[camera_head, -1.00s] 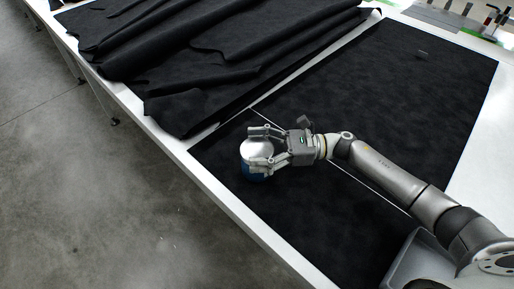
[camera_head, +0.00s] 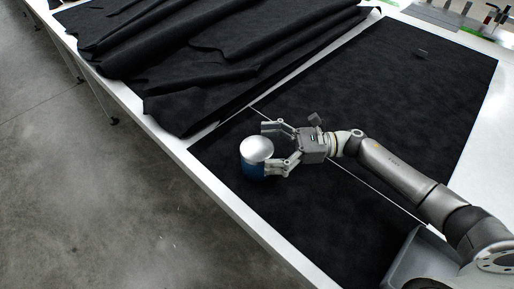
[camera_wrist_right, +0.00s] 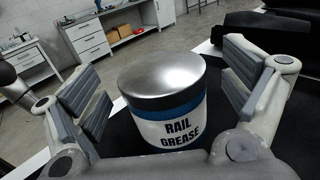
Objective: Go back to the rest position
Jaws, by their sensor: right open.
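My right gripper (camera_head: 277,147) is open, with its fingers spread apart, at the right side of a rail grease can. The can (camera_head: 256,158) has a silver lid and a blue and white body and stands upright on the black mat near the table's front edge. In the right wrist view the can (camera_wrist_right: 165,100) stands between the open fingers, with its label "RAIL GREASE" facing the wrist, and gaps show between it and the finger pads. My left gripper is not in view.
The black mat (camera_head: 400,90) covers much of the white table (camera_head: 240,212). Folded black cloth (camera_head: 200,50) lies piled at the back left. Small tools (camera_head: 490,18) stand at the far right corner. A grey bin (camera_head: 420,262) sits at the lower right.

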